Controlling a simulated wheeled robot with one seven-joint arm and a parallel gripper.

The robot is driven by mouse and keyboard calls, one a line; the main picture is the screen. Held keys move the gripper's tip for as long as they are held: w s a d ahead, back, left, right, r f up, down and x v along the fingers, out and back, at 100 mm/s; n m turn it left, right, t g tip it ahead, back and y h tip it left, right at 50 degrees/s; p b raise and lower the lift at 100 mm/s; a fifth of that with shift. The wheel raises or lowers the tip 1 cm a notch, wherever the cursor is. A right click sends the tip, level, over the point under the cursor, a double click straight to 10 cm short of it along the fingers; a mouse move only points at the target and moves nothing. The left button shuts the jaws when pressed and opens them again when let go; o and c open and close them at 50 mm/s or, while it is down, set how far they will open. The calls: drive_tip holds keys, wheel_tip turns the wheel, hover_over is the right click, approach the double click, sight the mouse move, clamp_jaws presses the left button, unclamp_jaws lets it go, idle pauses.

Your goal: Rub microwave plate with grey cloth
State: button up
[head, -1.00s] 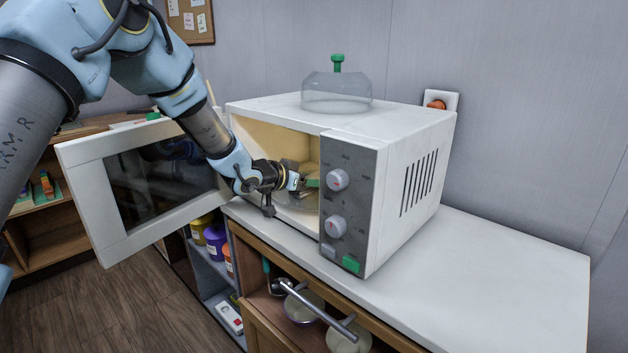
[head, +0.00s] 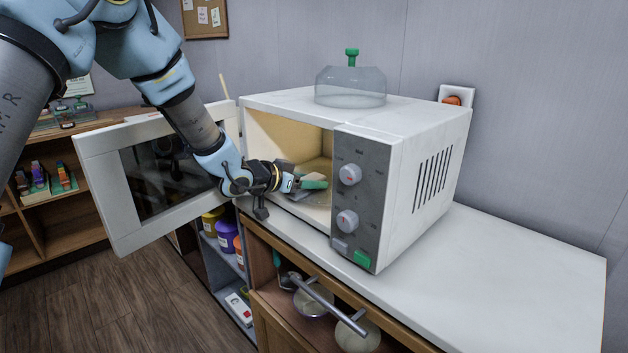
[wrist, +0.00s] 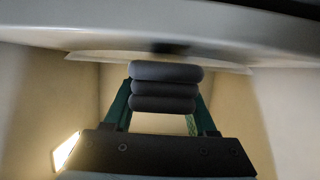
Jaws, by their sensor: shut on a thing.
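The white microwave (head: 405,190) stands on the counter with its door (head: 125,195) swung open to the left. My gripper (head: 312,184) reaches through the opening into the lit cavity. In the wrist view my gripper (wrist: 163,105) is shut on the grey cloth (wrist: 165,88), a folded or rolled dark grey bundle between the green fingers. The pale plate (wrist: 90,57) shows in the wrist view as a thin disc edge just beyond the cloth. I cannot tell whether the cloth touches it. In the head view the plate is mostly hidden by my arm and the control panel.
A clear cover with a green knob (head: 350,85) sits on top of the microwave. The control panel (head: 360,200) bounds the opening on the right. The white counter (head: 490,270) is clear to the right. An open drawer or shelf with pot lids (head: 312,302) is below.

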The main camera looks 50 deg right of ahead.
sight(320, 174)
drive_tip(key=shift+s+d+f, duration=0.1)
drive_tip(key=shift+d, duration=1.4)
drive_tip(key=shift+s+d, duration=0.1)
drive_tip(key=shift+d, duration=1.35)
drive_tip(key=shift+w+a, duration=0.2)
drive_tip(key=shift+a, duration=2.8)
drive_tip(key=shift+s+d+p, duration=0.15)
drive_tip(key=shift+d+p, duration=0.25)
drive_tip(key=shift+d, duration=2.65)
drive_tip(key=shift+r, duration=0.2)
drive_tip(key=shift+r+p, duration=0.75)
drive_tip(key=shift+r, duration=0.2)
drive_tip(key=w+a, duration=0.1)
drive_tip(key=a, duration=1.9)
drive_tip(key=shift+p, duration=0.35)
